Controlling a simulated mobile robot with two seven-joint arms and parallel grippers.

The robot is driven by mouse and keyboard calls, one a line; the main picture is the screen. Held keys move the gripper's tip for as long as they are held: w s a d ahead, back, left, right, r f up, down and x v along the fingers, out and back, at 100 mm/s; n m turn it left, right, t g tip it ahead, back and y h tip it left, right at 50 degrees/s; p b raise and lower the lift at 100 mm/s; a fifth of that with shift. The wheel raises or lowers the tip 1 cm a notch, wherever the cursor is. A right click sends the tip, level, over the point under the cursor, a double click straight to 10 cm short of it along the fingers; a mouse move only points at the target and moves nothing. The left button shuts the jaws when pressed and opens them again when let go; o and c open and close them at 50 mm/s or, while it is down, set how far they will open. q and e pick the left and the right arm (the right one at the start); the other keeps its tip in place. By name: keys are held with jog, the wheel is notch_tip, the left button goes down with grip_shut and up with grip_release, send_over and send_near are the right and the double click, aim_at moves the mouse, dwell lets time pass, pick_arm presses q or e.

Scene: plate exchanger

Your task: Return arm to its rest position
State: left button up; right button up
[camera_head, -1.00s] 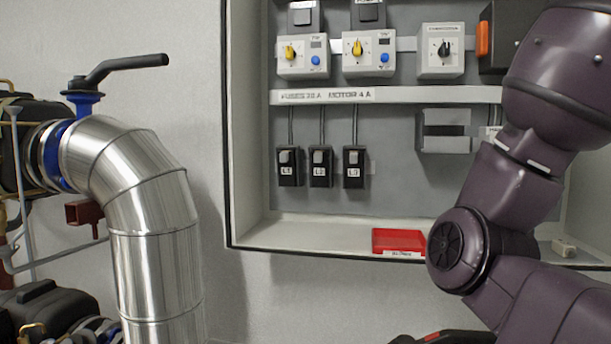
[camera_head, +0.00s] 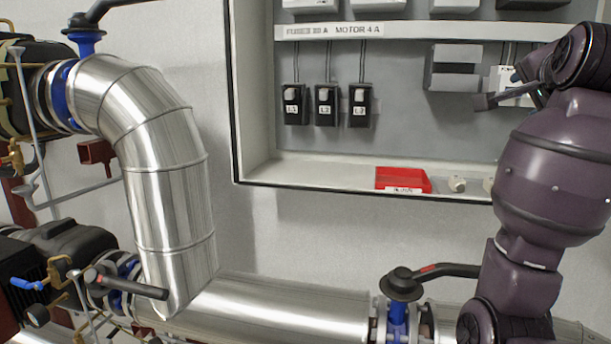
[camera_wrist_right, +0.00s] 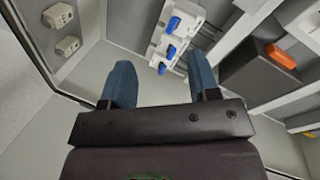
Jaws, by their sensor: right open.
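My right arm (camera_head: 555,180) comes up along the right side of the head view in front of the open cabinet. Its gripper (camera_head: 497,90) shows at the upper right, pointing left, near the cabinet's grey back panel. In the right wrist view, the gripper's two blue-grey fingers (camera_wrist_right: 160,82) stand well apart with nothing between them. Beyond them is a white unit with blue knobs (camera_wrist_right: 172,38). My left gripper is in neither view.
The cabinet (camera_head: 335,183) holds labelled black fuse holders (camera_head: 326,104) and a red tray (camera_head: 402,180) on its bottom ledge. A valve with a black handle (camera_head: 404,285) stands low beside my right arm. Shiny pipes (camera_head: 165,160) fill the left and bottom.

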jog(key=s+a+f+n+g+y, duration=0.1)
jog(key=s+f+n+g, duration=0.25)
jog(key=f, duration=1.35)
jog(key=s+a+f+n+g, duration=0.1)
jog(key=s+f+n+g, duration=0.3)
jog(key=f, duration=1.4)
jog(key=s+a+f+n+g+y, duration=0.2)
jog(key=s+a+f+n, duration=0.15)
jog(key=s+f, duration=0.85)
jog(key=s+a+f+n+g+y, duration=0.1)
jog(key=s+a+f+n+g, duration=0.3)
jog(key=s+f, duration=0.85)
jog(key=w+d+f+n+t, duration=0.1)
jog(key=w+f+t, duration=0.4)
jog(key=t, duration=0.5)
jog(key=shift+w+d+f+t+y, duration=0.15)
jog(key=shift+w+f+t+y, duration=0.25)
jog(key=shift+f, duration=0.7)
